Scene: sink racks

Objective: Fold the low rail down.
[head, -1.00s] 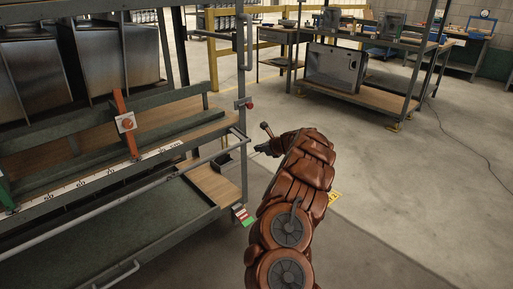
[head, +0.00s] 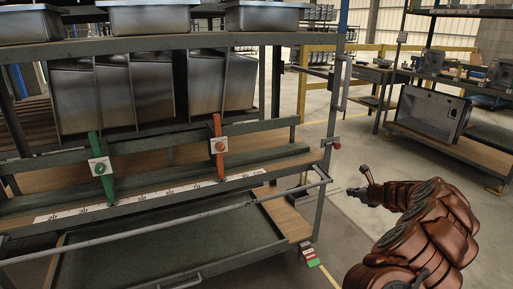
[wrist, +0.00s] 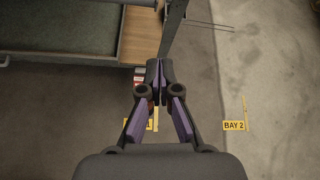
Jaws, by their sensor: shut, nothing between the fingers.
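The low rail (head: 140,235) is a long grey bar across the front of the rack (head: 322,205), standing out ahead of the shelf with the number scale. Its right end bends back to the right post near a red knob (head: 336,144). My gripper (head: 354,191) is to the right of the rail's right end, apart from it, over open floor. In the wrist view my gripper (wrist: 160,70) has its fingertips together with nothing between them. The rack's lower tray (wrist: 60,30) lies to its upper left there. I cannot make out the rail clearly in that view.
Green (head: 100,170) and orange (head: 218,146) upright levers stand on the shelf. Steel sinks (head: 150,18) fill the upper rack. Another bench with a sink (head: 430,112) stands at the right. Concrete floor (head: 330,225) is free between them.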

